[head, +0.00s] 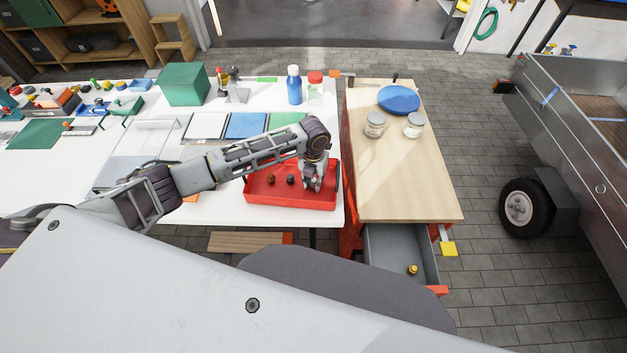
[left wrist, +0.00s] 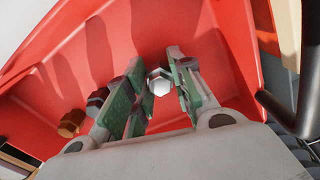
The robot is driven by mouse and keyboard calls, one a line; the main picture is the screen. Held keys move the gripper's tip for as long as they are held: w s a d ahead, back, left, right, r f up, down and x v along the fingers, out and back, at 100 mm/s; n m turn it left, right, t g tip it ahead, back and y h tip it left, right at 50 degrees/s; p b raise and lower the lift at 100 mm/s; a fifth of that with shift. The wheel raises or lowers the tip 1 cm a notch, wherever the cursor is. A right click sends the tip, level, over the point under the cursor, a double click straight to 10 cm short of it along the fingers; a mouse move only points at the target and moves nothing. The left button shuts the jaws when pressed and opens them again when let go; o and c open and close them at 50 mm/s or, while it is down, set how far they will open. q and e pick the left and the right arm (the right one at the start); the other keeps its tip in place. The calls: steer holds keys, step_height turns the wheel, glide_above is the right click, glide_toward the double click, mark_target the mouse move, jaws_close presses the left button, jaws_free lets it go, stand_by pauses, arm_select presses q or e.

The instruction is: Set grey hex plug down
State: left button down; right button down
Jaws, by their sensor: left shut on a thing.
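The grey hex plug (left wrist: 160,86) shows in the left wrist view between the green-padded fingers of my left gripper (left wrist: 157,68). The gripper is shut on it. In the head view my left gripper (head: 313,184) points down into the right part of the red tray (head: 262,197), and the plug cannot be made out there. The red tray also fills much of the left wrist view (left wrist: 215,65). Whether the plug touches the tray floor I cannot tell. My right gripper is not in view.
A brown plug (head: 271,180) and a dark plug (head: 290,179) lie in the tray left of the gripper. The white table (head: 215,212) holds the tray. A wooden-topped cabinet (head: 400,180) with two jars stands to the right, its drawer (head: 390,248) open.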

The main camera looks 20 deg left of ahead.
mark_target(314, 180)
arm_select(q)
steer(key=c, duration=1.2)
jaws_free()
steer(key=shift+c, duration=0.2)
steer(key=shift+r, duration=0.1)
step_height(314, 180, up, 12)
